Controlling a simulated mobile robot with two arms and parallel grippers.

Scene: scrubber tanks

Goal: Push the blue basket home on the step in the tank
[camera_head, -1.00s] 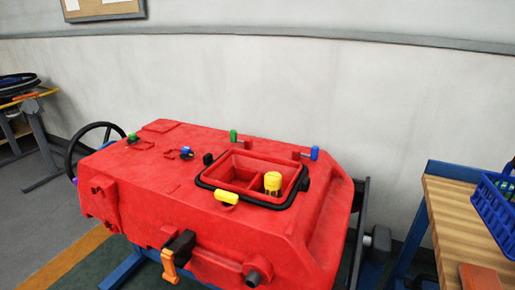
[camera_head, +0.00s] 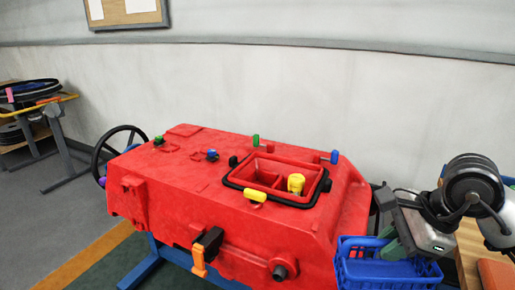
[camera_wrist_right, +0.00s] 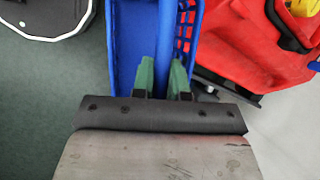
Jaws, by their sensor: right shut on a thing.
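The blue basket (camera_head: 385,273) hangs from my right gripper (camera_head: 393,250), low in front of the right end of the red tank (camera_head: 165,184). It is outside the tank. In the right wrist view, green fingertips (camera_wrist_right: 162,76) are shut on a bar of the basket (camera_wrist_right: 127,45). The tank's open hatch (camera_head: 240,170) has a black rim and red inner walls. A yellow-capped part (camera_head: 296,184) stands inside it at the right. I cannot make out the step in the hatch. My left gripper is not in view.
A wooden bench (camera_head: 468,250) stands at the right, partly behind my right arm, with a reddish-brown block (camera_head: 495,273) on it. Colored knobs surround the hatch, including a yellow one (camera_head: 255,196) at its front edge. A black handwheel (camera_head: 118,150) is at the tank's left end.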

